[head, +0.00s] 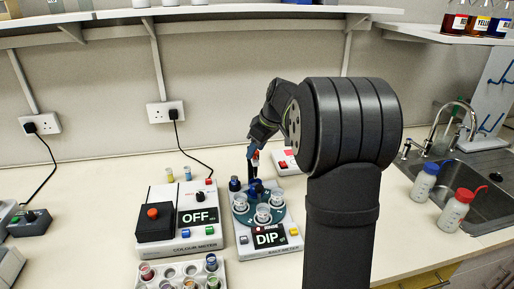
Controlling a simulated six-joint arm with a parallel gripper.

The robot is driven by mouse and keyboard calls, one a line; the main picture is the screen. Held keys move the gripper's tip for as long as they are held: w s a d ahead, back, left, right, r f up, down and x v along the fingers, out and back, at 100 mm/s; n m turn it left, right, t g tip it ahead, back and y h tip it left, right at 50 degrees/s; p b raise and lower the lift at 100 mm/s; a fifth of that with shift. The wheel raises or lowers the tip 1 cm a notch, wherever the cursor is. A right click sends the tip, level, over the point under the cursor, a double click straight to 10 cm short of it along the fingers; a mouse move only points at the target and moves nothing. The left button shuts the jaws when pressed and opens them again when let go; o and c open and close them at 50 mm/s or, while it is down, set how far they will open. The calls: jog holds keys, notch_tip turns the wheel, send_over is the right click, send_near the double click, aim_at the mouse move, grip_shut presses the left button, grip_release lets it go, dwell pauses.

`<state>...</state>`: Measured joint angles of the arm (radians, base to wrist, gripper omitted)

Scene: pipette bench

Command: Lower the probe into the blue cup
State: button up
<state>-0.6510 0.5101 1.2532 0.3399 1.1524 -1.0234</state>
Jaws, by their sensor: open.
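The meter (243,243) with a dark screen reading "DIP" stands in the middle of the bench. A round teal tray (240,217) on it carries several small clear cups with dark contents, one of them a front cup (263,213). A dark blue upright part (256,187), perhaps the probe's holder, stands at the back of the tray. I cannot tell which cup is the blue one, nor clearly make out the probe. My gripper (254,157) points down just above and behind the tray, open. Its fingertips are small and partly merge with the dark parts below.
A colour meter (190,240) reading "OFF" stands left, with a rack (175,272) of small vials in front. A white box (286,165) with a red button lies behind. Bottles (455,210) stand by the sink (480,190).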

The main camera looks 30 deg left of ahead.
aim_at(257, 159)
jog(key=shift+c, duration=0.3)
grip_shut()
jog(key=shift+f, duration=2.85)
jog(key=shift+o, duration=0.3)
grip_release()
jog(key=shift+r, duration=0.1)
jog(key=v, duration=1.7)
